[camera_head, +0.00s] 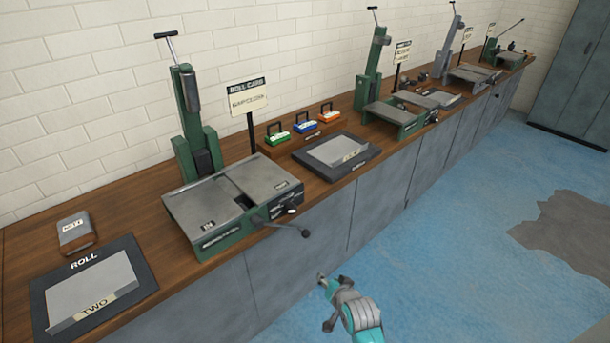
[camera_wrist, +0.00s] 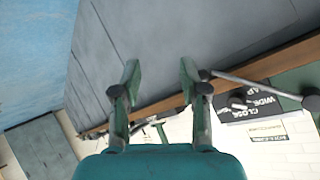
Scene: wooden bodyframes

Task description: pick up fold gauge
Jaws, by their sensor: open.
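My gripper (camera_head: 324,284) is low in front of the grey cabinet fronts, below the bench top, over the blue floor side. In the wrist view its two green fingers (camera_wrist: 160,72) stand apart with nothing between them. No object in view carries a readable label saying fold gauge, so I cannot tell which it is. A grey angled plate (camera_head: 88,293) labelled TWO lies on a dark mat (camera_head: 142,266) marked ROLL at the left. A similar grey plate (camera_head: 338,152) lies on a second dark mat (camera_head: 372,151) farther along the bench.
A green machine (camera_head: 225,245) with a lever sticking out over the bench edge stands between the mats. Green, blue and orange handled blocks (camera_head: 303,127) sit behind the second mat. A small grey box (camera_head: 76,232) is at left. More machines stand beyond; the floor (camera_head: 450,240) is clear.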

